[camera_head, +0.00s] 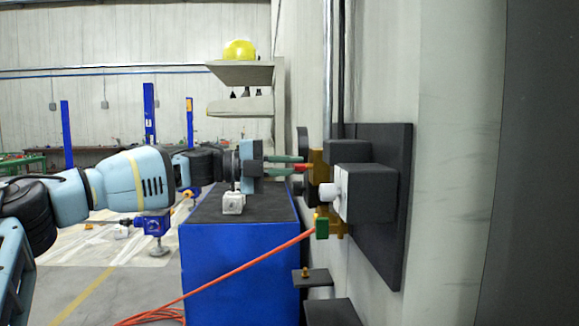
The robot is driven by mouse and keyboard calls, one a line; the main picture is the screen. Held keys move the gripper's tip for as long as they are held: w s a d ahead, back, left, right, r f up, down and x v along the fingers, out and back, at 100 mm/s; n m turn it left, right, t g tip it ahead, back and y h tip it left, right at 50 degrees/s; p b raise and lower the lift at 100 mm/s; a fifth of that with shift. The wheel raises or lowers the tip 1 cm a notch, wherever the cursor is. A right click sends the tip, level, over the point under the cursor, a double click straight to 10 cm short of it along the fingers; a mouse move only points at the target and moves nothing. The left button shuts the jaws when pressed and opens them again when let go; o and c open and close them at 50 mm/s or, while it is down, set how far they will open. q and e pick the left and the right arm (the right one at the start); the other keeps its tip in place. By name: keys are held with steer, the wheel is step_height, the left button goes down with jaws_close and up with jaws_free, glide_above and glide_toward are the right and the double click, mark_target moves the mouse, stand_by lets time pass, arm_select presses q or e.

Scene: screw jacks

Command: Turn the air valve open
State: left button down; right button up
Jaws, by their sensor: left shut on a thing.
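The air valve shows as a brass-coloured body (317,172) on a dark wall panel (397,205). A small red handle (302,168) sticks out from its left side. My left gripper (299,165) reaches in from the left, with its green-tipped fingers level and shut on the red handle. The fingers partly hide the handle, so its exact angle is hard to tell. A white round fitting (328,192) and a dark grey box (368,193) sit on the panel to the right of the valve. My right gripper is not in view.
An orange hose (250,262) runs from a green fitting (322,228) below the valve to the floor. A blue cabinet (240,270) with a dark top stands under my left wrist. A shelf (240,73) holds a yellow helmet (239,49). Vertical pipes (328,70) run above the valve.

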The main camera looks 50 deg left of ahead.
arm_select(q)
steer(key=c, duration=1.5)
jaws_free()
steer(key=shift+o, duration=0.2)
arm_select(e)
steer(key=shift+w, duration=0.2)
arm_select(q)
steer(key=p+v, duration=0.3)
steer(key=v, duration=0.4)
steer(key=shift+s+a, duration=0.2)
steer(key=shift+s, duration=0.15)
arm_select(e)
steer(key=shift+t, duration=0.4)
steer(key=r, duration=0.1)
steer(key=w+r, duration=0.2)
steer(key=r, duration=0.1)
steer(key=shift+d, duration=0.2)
